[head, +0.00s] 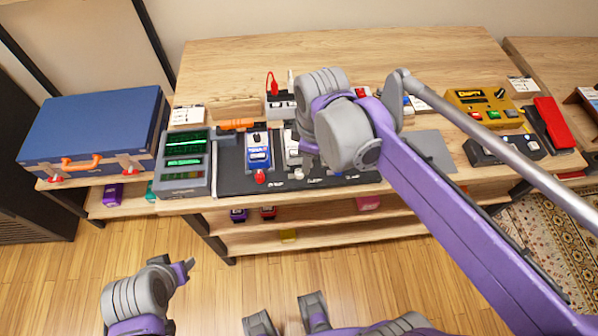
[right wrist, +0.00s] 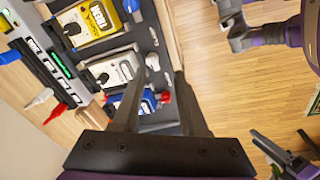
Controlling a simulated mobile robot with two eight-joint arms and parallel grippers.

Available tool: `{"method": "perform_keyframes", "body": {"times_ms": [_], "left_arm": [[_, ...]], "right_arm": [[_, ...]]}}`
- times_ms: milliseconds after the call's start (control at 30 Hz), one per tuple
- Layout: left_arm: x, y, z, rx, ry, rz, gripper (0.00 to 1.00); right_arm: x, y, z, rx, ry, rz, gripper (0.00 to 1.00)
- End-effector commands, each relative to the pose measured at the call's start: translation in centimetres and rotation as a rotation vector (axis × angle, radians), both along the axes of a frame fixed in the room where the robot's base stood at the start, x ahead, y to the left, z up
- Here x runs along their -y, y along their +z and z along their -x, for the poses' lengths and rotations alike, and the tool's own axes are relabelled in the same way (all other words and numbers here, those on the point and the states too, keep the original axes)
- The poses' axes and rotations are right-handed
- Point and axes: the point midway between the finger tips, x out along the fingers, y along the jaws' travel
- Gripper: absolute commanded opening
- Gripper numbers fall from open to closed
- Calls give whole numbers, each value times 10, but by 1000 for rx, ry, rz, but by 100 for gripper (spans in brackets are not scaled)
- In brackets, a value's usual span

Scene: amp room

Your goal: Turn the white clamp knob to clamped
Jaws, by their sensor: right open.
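In the head view, the black pedal board (head: 230,184) lies on the wooden bench with pedals on it. The white clamp knob (head: 299,173) sits at its front edge, in front of a mostly hidden white pedal (head: 291,148). In the right wrist view, the white knob (right wrist: 152,62) is beside the white pedal (right wrist: 112,68). My right gripper (right wrist: 160,68) is open, its fingertips apart around the knob's place in that view; I cannot tell whether they touch it. In the head view my right arm hides that gripper.
A red knob (head: 261,177) sits in front of the blue pedal (head: 258,155), close on the left. A green-lit rack unit (head: 183,163) and blue case (head: 95,130) stand further left. A gold pedal (head: 483,108) is at right. Floor (head: 240,275) before the bench is clear.

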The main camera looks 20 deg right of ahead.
Motion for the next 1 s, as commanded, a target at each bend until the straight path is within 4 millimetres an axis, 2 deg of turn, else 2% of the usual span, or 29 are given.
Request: {"method": "perform_keyframes", "body": {"times_ms": [33, 133, 233, 367, 467, 800, 1000], "left_arm": [[0, -8, 1, -3, 0, 0, 50], [0, -14, 2, -5, 0, 0, 50], [0, -16, 3, -6, 0, 0, 50], [0, -17, 3, -6, 0, 0, 50], [0, -19, 3, -7, 0, 0, 50], [0, -26, 4, -9, 0, 0, 50], [0, -29, 5, -10, 0, 0, 50]], "right_arm": [[-3, -1, -13, -34, 92, 12, 43], [-5, 1, -30, -88, 253, 26, 43], [-7, 2, -39, -119, 352, 31, 43], [-8, -1, -42, -135, 398, 31, 43], [-8, -12, -42, -135, 400, 32, 43], [-8, -76, -42, -133, 397, 32, 43], [-8, -99, -42, -133, 397, 32, 43]]}}
